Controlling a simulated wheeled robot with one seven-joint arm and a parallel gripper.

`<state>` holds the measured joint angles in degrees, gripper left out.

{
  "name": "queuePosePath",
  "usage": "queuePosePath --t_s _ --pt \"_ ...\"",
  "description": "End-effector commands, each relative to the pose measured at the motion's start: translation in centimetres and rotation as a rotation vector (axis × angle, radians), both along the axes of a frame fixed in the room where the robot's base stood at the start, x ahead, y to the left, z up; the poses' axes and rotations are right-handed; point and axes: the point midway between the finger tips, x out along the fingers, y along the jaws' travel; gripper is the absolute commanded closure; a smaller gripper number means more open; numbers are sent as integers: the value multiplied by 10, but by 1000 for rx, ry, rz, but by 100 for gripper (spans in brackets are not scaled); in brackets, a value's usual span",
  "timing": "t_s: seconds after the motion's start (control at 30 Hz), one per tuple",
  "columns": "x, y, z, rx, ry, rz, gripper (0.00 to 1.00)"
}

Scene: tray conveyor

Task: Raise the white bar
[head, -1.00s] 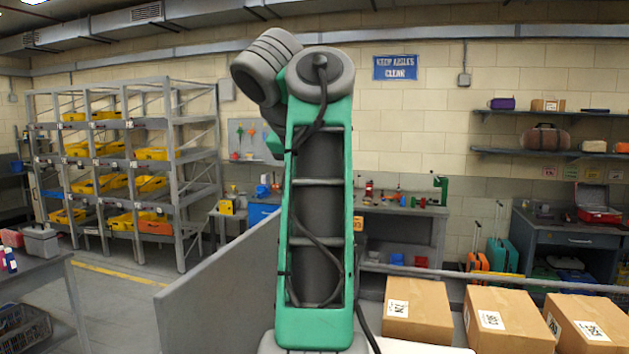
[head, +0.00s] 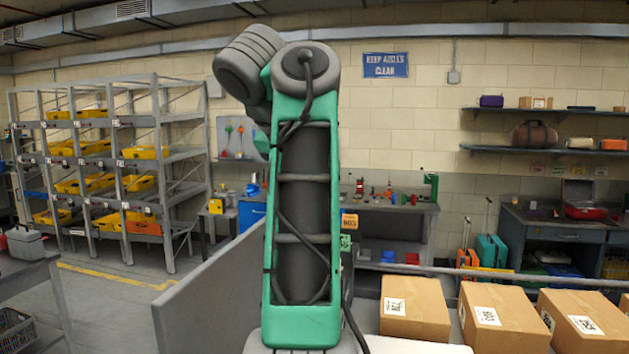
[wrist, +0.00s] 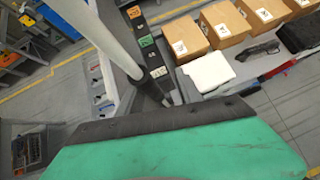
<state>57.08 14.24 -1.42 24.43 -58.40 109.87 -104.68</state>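A long pale bar (wrist: 95,38), which I take for the white bar, slants from the top left toward the middle in the wrist view. A grey upright panel (head: 215,295) stands left of my arm in the head view; I cannot tell whether it is the same thing. A broad green part of my own with a dark front edge fills the bottom of the wrist view, apart from the bar in the picture. No fingertips show clearly. In the head view my green arm stands upright in the middle, and its far end is hidden.
Cardboard boxes (head: 415,307) stand in a row at the right, near a white flat piece (wrist: 209,72). A grey rail (head: 500,276) runs behind them. A shelf rack with yellow bins (head: 75,186) stands at the left. Floor between rack and panel is clear.

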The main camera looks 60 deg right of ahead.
Motion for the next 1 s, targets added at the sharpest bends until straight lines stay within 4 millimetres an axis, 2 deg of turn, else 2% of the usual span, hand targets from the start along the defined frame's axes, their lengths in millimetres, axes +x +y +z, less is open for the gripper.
queuePosePath --t_s 0.27,0.6,0.73,1.0 --pt "-1 3 6 -3 -2 0 59" --pt "-7 47 54 -2 -1 2 59" --pt "-8 54 58 -2 0 0 59" --pt "-9 54 56 -1 -1 -1 59"
